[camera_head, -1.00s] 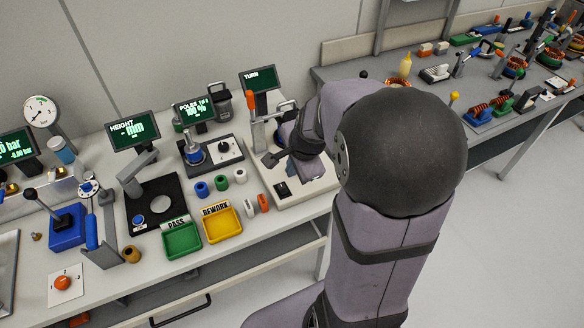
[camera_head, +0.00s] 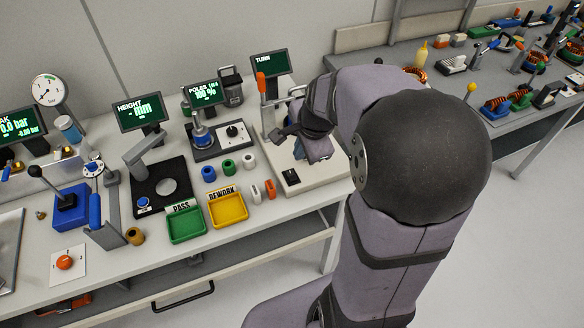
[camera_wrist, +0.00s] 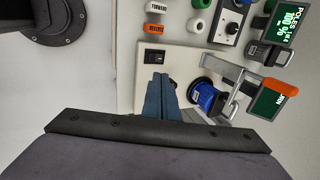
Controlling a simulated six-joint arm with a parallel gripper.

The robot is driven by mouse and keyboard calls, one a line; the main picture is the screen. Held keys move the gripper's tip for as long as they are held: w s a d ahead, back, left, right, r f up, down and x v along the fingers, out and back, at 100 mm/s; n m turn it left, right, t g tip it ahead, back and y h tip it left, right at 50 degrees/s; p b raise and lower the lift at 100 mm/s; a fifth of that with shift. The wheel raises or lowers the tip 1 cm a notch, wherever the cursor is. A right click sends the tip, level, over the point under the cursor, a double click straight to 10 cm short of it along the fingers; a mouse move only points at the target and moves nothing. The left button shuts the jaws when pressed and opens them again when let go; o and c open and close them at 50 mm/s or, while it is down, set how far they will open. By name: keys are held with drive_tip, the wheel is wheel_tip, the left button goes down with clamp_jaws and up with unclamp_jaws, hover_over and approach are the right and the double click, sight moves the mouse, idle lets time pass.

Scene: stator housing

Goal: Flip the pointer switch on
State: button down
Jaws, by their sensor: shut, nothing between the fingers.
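In the head view my arm partly hides the gripper.
An upright orange-tipped lever (camera_head: 261,84) and a blue cylinder (camera_wrist: 207,97) stand by the plate. Green (camera_head: 187,224) and yellow (camera_head: 228,208) trays, small cylinders and a blue lever box (camera_head: 72,207) lie left. An orange knob (camera_head: 64,262) sits on a white plate at front left.

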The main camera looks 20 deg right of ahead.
sight(291, 173)
drive_tip(key=x, duration=1.3)
drive_tip(key=shift+w+f, duration=0.1)
drive_tip(key=shift+f, duration=0.2)
drive_tip(key=shift+w+f, duration=0.1)
drive_tip(key=shift+f, duration=0.15)
